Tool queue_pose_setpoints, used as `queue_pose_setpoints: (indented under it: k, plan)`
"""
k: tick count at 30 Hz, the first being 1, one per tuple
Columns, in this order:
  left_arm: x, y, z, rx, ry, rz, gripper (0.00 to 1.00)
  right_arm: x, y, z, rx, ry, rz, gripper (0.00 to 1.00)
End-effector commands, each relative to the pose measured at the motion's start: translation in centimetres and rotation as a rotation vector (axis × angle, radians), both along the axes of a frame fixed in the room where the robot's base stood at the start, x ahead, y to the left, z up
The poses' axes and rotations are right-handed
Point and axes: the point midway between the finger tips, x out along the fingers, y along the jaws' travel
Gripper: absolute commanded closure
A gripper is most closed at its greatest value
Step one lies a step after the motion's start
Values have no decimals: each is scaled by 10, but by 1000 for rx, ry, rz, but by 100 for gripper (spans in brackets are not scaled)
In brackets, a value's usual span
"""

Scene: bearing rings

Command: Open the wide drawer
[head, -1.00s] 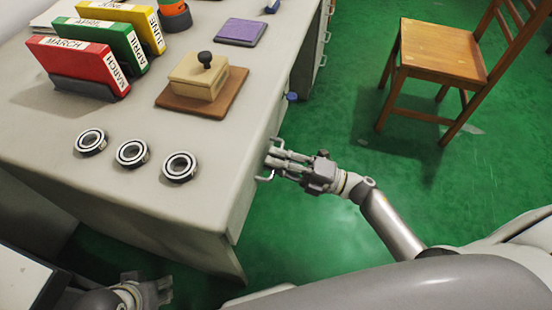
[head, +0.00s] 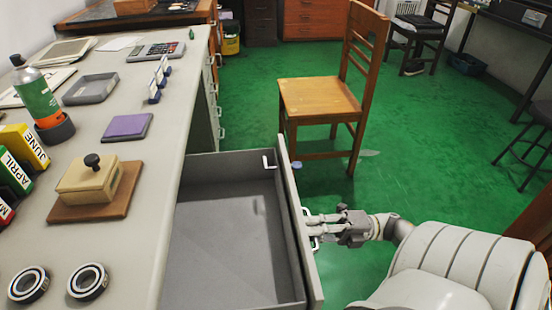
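The wide drawer (head: 225,235) in the front of the grey desk is pulled far out, and its grey floor shows. Its front panel (head: 296,225) stands well away from the desk. My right gripper (head: 311,225) is at the outer side of that panel. Its fingers are close together on the light metal drawer handle (head: 313,242), partly covering it. My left gripper is out of view.
A small white bracket-shaped piece (head: 268,162) shows inside the drawer's far end. A wooden chair (head: 318,98) stands beyond the drawer. Bearing rings (head: 88,282), a stamp on a brown board (head: 95,190) and a purple pad (head: 127,127) lie on the desk (head: 150,200).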

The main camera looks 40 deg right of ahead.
Motion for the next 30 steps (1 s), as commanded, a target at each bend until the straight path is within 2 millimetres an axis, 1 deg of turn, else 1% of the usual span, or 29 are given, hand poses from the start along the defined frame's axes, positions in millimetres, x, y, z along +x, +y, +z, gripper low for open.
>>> queue_pose_setpoints:
  k: [1,3,9,14,23,24,28,29,30]
  plan:
    - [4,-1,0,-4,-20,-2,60,-6,-10,-2,-4,3,1,100]
    - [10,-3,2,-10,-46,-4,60,-13,-20,-1,-3,2,1,100]
    - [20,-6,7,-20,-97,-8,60,-25,-38,-1,-2,0,2,100]
    - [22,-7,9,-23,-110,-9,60,-29,-42,0,-2,-1,2,100]
    - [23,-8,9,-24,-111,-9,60,-29,-43,0,-2,-1,2,100]
    - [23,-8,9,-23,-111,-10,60,-29,-43,0,-2,-1,2,88]
    - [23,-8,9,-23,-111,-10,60,-29,-43,0,-2,-1,2,71]
    - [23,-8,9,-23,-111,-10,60,-29,-42,0,-1,-1,1,68]
    - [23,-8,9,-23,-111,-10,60,-28,-42,0,-1,-1,1,68]
